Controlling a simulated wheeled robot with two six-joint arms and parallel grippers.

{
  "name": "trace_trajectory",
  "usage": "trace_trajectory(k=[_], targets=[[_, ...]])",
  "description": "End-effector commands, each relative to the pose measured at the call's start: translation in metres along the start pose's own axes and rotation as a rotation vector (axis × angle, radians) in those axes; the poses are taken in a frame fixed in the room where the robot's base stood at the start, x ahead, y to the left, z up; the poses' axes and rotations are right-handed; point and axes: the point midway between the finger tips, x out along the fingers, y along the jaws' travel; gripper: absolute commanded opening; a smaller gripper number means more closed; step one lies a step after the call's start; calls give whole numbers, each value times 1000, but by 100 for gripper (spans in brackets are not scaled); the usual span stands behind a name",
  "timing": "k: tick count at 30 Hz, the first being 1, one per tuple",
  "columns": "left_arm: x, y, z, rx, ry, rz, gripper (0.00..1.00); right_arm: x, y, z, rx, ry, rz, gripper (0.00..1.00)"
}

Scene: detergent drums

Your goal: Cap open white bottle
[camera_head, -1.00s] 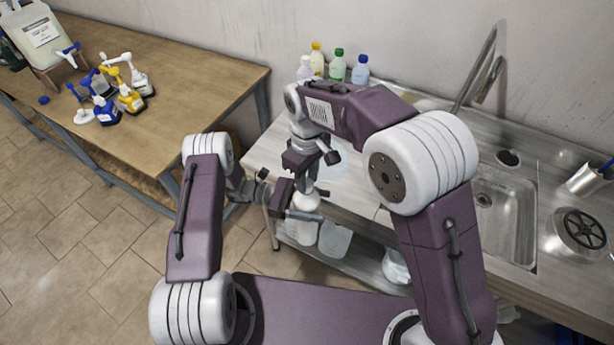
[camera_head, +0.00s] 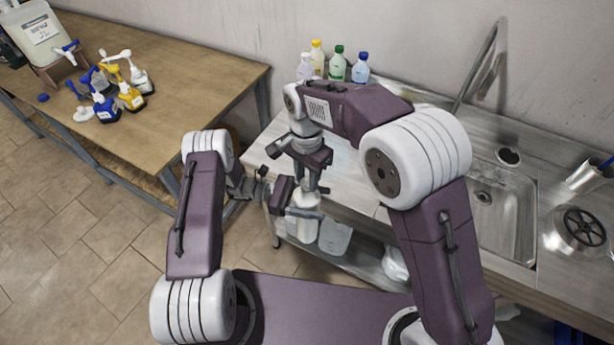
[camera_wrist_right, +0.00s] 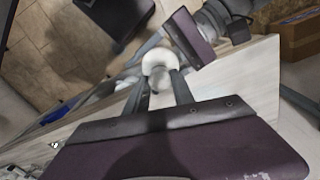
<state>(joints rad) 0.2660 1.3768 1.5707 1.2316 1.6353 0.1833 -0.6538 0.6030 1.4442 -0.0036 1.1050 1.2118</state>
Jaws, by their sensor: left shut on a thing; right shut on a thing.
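The white bottle (camera_head: 306,230) stands upright in front of the steel counter, held in the air by my left gripper (camera_head: 303,213), which is shut around its upper body. My right gripper (camera_head: 311,187) points straight down at the bottle's top from above. In the right wrist view the right fingertips (camera_wrist_right: 160,84) are shut on a small pale round piece, seemingly the cap, at the bottle's neck. The bottle's pale rounded shoulder (camera_wrist_right: 160,57) shows just beyond them. The fingers hide most of the cap, so I cannot tell how far down it sits.
Several bottles with coloured caps (camera_head: 339,66) stand at the counter's back wall. The sink (camera_head: 502,205) and a metal pot (camera_head: 578,232) are to the right. The wooden table (camera_head: 190,95) at left carries several pump bottles (camera_head: 104,108) and a large drum (camera_head: 38,32).

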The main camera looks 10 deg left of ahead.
Motion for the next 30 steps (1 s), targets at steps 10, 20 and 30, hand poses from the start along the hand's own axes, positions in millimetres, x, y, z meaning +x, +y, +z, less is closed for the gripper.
trace_trajectory(k=[10,20,30], targets=[[0,0,1,1,-1,-3,0,0,-2,-1,1163,-16,-5,0],[1,-1,1,1,-1,-4,0,0,-2,-2,1781,-25,-6,0],[1,-2,1,1,-2,-6,0,0,-2,-2,1802,-25,-9,38]])
